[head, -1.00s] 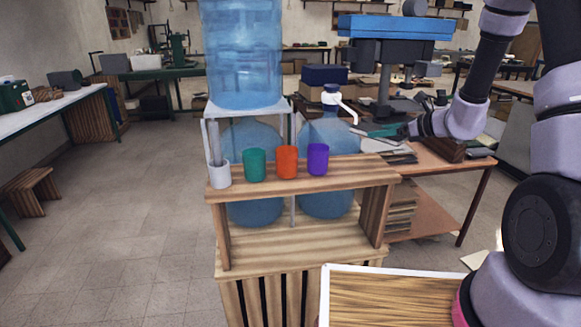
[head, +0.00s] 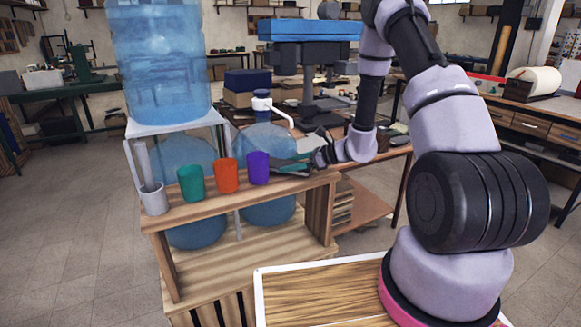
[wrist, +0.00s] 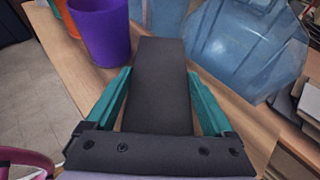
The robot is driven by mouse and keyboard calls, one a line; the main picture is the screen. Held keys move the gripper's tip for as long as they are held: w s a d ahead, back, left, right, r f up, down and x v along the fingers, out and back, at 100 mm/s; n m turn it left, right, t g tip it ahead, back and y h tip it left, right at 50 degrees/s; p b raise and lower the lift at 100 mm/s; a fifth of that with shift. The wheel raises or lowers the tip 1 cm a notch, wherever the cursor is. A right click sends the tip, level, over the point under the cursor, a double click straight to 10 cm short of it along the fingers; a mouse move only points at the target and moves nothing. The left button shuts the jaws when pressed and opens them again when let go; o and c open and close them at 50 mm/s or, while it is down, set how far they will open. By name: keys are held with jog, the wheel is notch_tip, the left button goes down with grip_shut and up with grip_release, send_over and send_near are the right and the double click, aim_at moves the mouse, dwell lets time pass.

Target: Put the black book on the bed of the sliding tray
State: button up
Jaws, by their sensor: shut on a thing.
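The black book (wrist: 158,85) is a dark, flat slab held between the two teal fingers of my gripper (wrist: 158,100). It reaches forward beyond the fingertips, above the wooden shelf top. In the head view my gripper (head: 292,164) is just right of the purple cup, over the right end of the shelf; there the book shows only as a thin dark edge. Whether the book touches the shelf or cup is unclear. I cannot pick out a sliding tray with certainty in either view.
Purple (head: 258,168), orange (head: 227,175) and green cups (head: 191,183) and a grey holder (head: 153,198) line the wooden shelf (head: 240,205). Large blue water bottles (head: 160,60) stand behind. A table with papers is at right behind my arm. Open floor lies left.

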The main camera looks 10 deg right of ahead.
jog(key=shift+f, duration=0.4)
jog(key=shift+f, duration=0.2)
jog(key=o, duration=1.2)
